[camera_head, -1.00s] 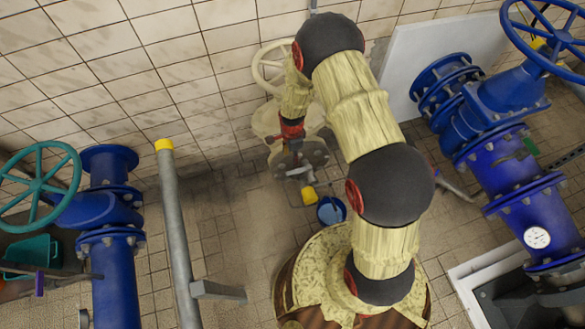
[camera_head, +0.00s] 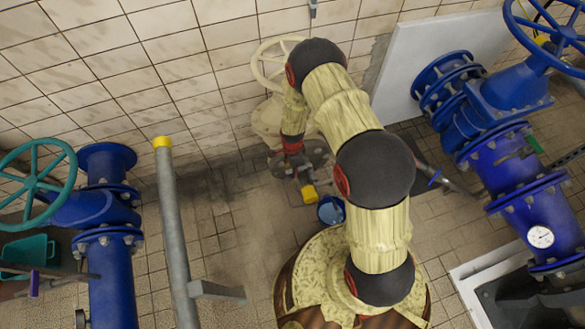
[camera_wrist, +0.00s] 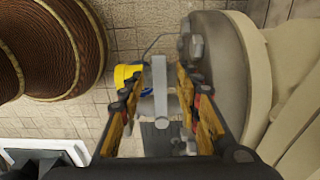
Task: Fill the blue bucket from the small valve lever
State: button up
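The blue bucket (camera_head: 331,210) stands on the floor just right of a yellow-ended fitting (camera_head: 309,193). In the wrist view, only a sliver of blue, likely the bucket (camera_wrist: 149,89), shows beside the yellow end (camera_wrist: 124,75). My gripper (camera_wrist: 160,100) has its two fingers apart. A grey metal bar, which looks like the small valve lever (camera_wrist: 159,80), lies between them, with visible gaps on both sides. In the head view, my gripper is mostly hidden near the flange below the cream handwheel. I cannot see any water running.
A cream valve body (camera_head: 270,120) and handwheel (camera_head: 270,62) stand against the tiled wall. A grey post (camera_head: 174,230) rises at left. Large blue pipes stand left (camera_head: 112,270) and right (camera_head: 510,165). Open floor lies between the post and bucket.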

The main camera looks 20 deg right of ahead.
jog(key=shift+c, duration=0.4)
jog(key=c, duration=0.7)
grip_shut()
